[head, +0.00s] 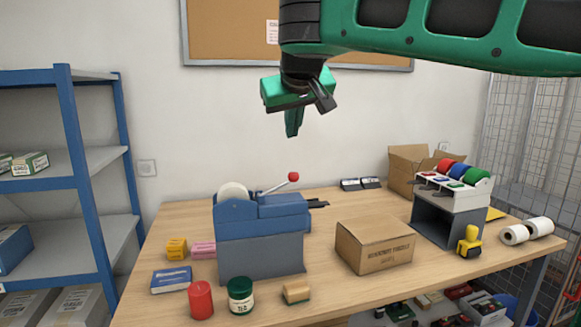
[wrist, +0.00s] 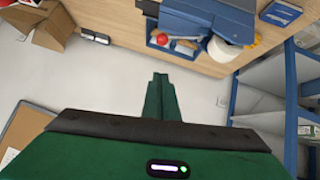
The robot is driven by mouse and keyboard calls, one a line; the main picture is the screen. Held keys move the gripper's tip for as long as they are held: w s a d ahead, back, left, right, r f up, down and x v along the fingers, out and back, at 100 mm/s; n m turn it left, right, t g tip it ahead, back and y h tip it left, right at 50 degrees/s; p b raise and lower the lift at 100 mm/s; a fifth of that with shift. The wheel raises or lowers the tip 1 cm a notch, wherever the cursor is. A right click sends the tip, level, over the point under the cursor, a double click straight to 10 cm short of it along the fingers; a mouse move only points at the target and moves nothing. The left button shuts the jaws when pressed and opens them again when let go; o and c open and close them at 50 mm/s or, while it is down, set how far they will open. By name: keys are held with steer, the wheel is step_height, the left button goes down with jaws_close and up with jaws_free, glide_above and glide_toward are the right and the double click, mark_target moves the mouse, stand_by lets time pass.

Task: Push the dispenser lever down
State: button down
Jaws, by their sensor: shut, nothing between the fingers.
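The dispenser (head: 262,245) stands on the wooden table, with a blue top, a grey body and a white roll (head: 233,191) at its left. Its lever (head: 279,185) is a thin rod that slants up to the right and ends in a red ball knob (head: 293,177). In the wrist view the dispenser (wrist: 198,18) is at the top, with the red knob (wrist: 163,39) at its edge. My green gripper (head: 292,131) is shut and empty. It hangs in the air above the lever, clear of it. It also shows in the wrist view (wrist: 160,76).
A cardboard box (head: 375,246) stands right of the dispenser, with a tape rack (head: 449,205) beyond it. A red cylinder (head: 200,299), a green-lidded jar (head: 240,294) and small boxes lie at the front left. A blue shelf (head: 75,150) stands at the left. The air around the lever is free.

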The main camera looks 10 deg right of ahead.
steer(key=s+f+x, duration=0.2)
steer(key=x, duration=1.1)
steer(key=shift+d, duration=0.3)
